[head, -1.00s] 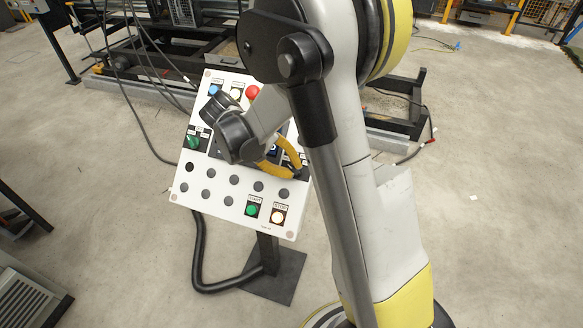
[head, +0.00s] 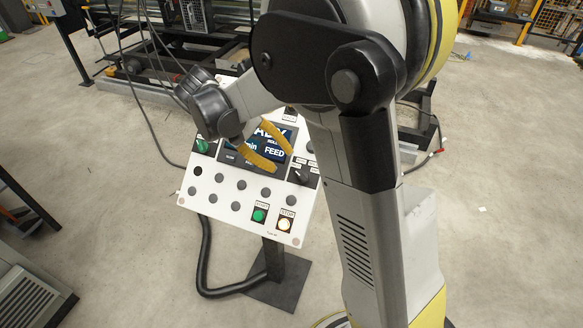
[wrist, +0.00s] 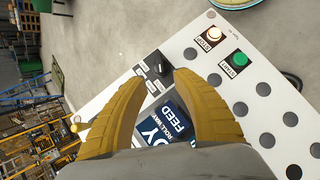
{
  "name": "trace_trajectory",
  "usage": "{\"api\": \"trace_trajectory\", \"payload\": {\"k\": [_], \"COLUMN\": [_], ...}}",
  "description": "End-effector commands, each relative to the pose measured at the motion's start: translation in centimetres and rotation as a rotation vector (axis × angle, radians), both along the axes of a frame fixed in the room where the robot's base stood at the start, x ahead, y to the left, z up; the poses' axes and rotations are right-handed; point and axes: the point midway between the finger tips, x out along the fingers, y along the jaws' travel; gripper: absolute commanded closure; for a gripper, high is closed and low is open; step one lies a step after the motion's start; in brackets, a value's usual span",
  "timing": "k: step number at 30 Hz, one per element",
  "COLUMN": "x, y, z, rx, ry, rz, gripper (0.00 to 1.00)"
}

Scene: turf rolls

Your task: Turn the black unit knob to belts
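The black knob (head: 299,177) sits at the right side of the white control panel (head: 215,208), below and right of the lit display. It also shows in the wrist view (wrist: 158,64), just beyond the fingertips. Its small labels are too blurred to read, so I cannot tell which marking it points to. My gripper (head: 283,161) has two yellow fingers spread apart over the display, up and left of the knob. In the wrist view my gripper (wrist: 163,78) is open and empty, with the knob between and slightly past the tips, not visibly touched.
The display (head: 273,143) reads FEED. A green START button (head: 259,215) and a lit STOP button (head: 285,224) sit low on the panel. A green knob (head: 202,146) is at the left. Several dark round buttons fill the lower panel. Open floor lies around the stand.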

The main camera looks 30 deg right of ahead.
Motion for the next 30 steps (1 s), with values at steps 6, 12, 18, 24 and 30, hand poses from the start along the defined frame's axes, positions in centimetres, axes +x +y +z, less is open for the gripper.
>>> {"api": "trace_trajectory", "payload": {"k": [6,12,18,24,30], "x": [0.7,0.7,0.7,0.5,-2.0], "y": [1.4,1.6,1.5,1.5,1.6], "z": [2.0,2.3,2.3,2.5,4.2], "rx": [-0.001,0.0,0.0,0.009,0.114], "ry": [0.0,0.0,0.0,-0.008,-0.118], "rz": [0.002,0.0,0.0,0.005,0.067], "gripper": [0.66,0.66,0.66,0.66,0.66]}}
